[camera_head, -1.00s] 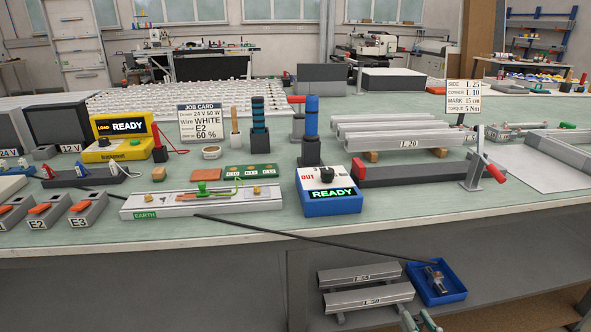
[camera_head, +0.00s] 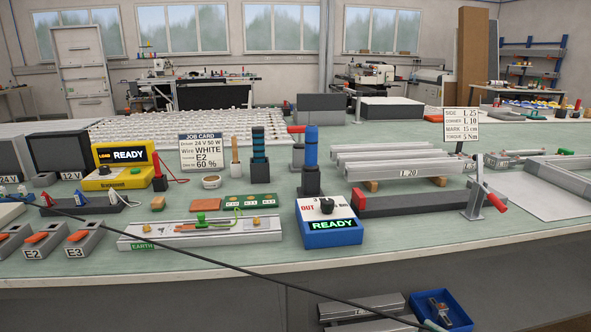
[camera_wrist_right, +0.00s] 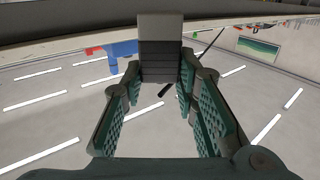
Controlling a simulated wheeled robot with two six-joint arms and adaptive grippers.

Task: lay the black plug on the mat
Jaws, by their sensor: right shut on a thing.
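My right gripper (camera_wrist_right: 160,72) is shut on a block with a grey top and a dark ridged lower part (camera_wrist_right: 160,68); I cannot tell whether this is the black plug. In the head view only a bit of the right gripper (camera_head: 433,325) shows at the bottom edge, below the bench's front edge. A long thin black line (camera_head: 250,272), like a cable, runs from the left edge down to there. I cannot single out a mat for certain; a pale flat sheet (camera_head: 532,192) lies at the bench's right. My left gripper is out of view.
On the pale green bench stand a blue READY box (camera_head: 330,236), a long white EARTH unit (camera_head: 190,240), a dark bar (camera_head: 410,201) and a rack of small plugs (camera_head: 85,208). A blue tray (camera_head: 470,322) and grey rails (camera_head: 365,305) lie below the bench edge.

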